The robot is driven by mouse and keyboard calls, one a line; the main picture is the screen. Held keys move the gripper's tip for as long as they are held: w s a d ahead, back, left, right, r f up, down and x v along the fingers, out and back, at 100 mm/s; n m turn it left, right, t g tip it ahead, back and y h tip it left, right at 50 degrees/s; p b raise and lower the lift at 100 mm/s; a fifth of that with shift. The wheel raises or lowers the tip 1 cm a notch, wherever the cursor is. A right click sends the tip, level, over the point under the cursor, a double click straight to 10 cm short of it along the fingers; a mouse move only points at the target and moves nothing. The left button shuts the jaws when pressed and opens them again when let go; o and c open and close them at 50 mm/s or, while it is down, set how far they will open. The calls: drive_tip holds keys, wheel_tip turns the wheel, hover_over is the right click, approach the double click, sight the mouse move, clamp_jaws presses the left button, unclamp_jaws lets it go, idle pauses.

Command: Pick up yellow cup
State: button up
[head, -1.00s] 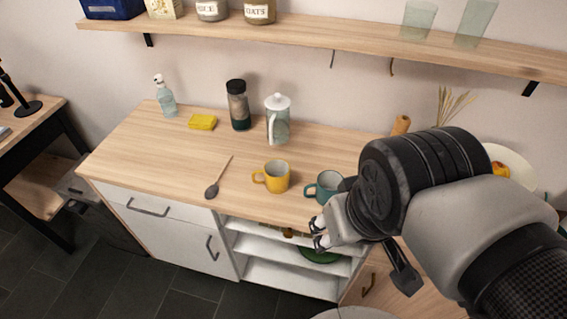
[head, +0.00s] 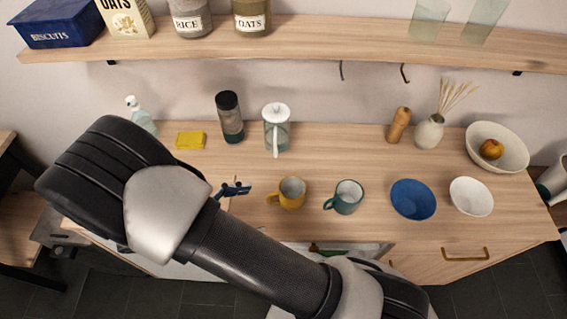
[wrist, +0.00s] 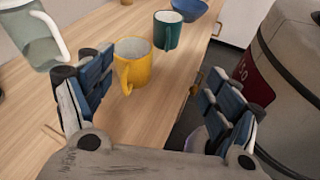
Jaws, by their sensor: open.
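The yellow cup (head: 291,193) stands upright on the wooden counter, its handle toward the left in the head view. In the wrist view the yellow cup (wrist: 134,66) stands ahead, between and beyond the fingers, with its handle facing me. My gripper (head: 236,188) is left of the cup in the head view, apart from it. In the wrist view my gripper (wrist: 155,100) is open and empty, its blue-padded fingers spread wide. Most of my gripper is hidden behind my arm in the head view.
A teal mug (head: 348,197) stands just right of the yellow cup. A blue bowl (head: 413,200) and a white bowl (head: 471,197) lie farther right. A glass pitcher (head: 276,130) and a dark bottle (head: 230,118) stand behind. A shelf (head: 300,42) hangs above.

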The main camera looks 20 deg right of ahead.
sight(284, 197)
drive_tip(key=a+f+n+t, duration=0.1)
drive_tip(key=f+n+t+h, duration=0.1)
drive_tip(key=f+n+t, duration=0.1)
drive_tip(key=s+a+f+n+t+h+p, duration=0.1)
drive_tip(key=f, duration=0.1)
drive_tip(key=shift+a+t, duration=0.35)
drive_tip(key=shift+t, duration=0.05)
drive_tip(key=shift+n+t, duration=0.5)
drive_tip(key=shift+n, duration=0.2)
drive_tip(key=x, duration=0.7)
drive_tip(key=f+b+x, duration=0.1)
drive_tip(key=x, duration=0.3)
drive_tip(key=shift+d+f, duration=0.1)
drive_tip(key=shift+d, duration=0.1)
drive_tip(key=shift+w+b+x, duration=0.15)
drive_tip(key=shift+b+x, duration=0.1)
drive_tip(key=shift+x, duration=1.15)
drive_tip(key=shift+w+b+x, duration=0.15)
drive_tip(key=shift+b+x, duration=0.1)
drive_tip(key=shift+x, duration=1.15)
drive_tip(key=shift+a+f, duration=0.15)
drive_tip(key=shift+c, duration=0.5)
drive_tip(key=c, duration=1.2)
